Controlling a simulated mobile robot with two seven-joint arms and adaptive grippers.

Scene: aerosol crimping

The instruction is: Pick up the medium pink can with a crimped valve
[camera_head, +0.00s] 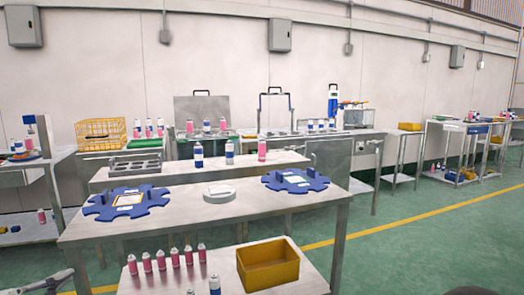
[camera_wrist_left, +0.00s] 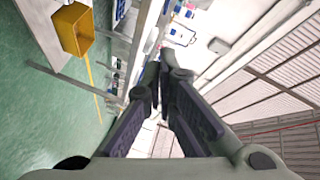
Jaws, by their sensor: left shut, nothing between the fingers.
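A pink can with a white top (camera_head: 262,150) stands upright on the raised shelf of the near workbench, right of two blue-and-white cans. Several pink cans (camera_head: 175,257) stand in a row on the lower front table, left of the yellow bin. More pink cans (camera_head: 149,128) stand at the back. Sizes and valve crimps are too small to tell apart. My left gripper (camera_head: 58,279) is at the bottom left corner, apart from the cans. In the left wrist view its fingers (camera_wrist_left: 165,78) come together, shut and empty. A dark sliver at the bottom right edge may be my right gripper.
A yellow bin (camera_head: 268,265) stands on the lower front table, with blue-and-white cans (camera_head: 214,285) near its left. Green floor (camera_head: 420,250) is free at right.

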